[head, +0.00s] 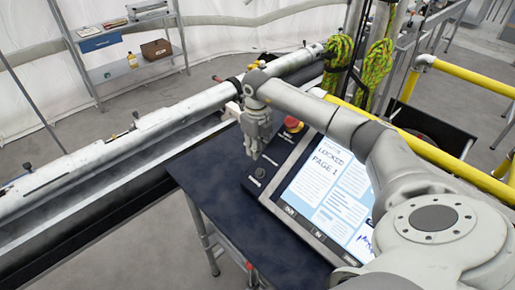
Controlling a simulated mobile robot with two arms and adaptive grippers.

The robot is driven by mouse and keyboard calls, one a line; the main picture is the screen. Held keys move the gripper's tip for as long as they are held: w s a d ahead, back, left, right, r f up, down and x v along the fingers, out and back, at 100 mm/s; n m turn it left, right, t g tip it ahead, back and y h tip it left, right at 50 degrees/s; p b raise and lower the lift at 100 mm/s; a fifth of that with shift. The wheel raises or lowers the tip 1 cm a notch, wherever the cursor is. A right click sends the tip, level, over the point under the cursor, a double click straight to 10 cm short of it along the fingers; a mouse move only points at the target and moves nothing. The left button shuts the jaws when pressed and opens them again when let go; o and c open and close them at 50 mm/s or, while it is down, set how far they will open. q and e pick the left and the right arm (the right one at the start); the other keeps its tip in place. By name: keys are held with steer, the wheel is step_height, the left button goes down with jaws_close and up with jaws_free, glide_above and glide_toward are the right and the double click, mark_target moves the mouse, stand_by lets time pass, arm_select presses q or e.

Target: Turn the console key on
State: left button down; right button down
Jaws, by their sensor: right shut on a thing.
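The console (281,162) lies tilted on the dark table, and its lit screen (326,187) reads "LOCKED PAGE 1". A round black knob (260,173) shows on the panel just below the fingertips. My left gripper is not in view.
A red button (292,124) is just right of my right gripper. The dark tabletop (215,180) is clear on the left. Long metal tubes (110,152) run behind it. Yellow rails (465,75) and green rope (377,65) stand right and behind. A shelf (130,50) is far left.

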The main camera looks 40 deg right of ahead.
steer(key=c, duration=1.3)
jaws_free()
step_height(320, 180, up, 12)
steer(key=shift+a+r, duration=0.1)
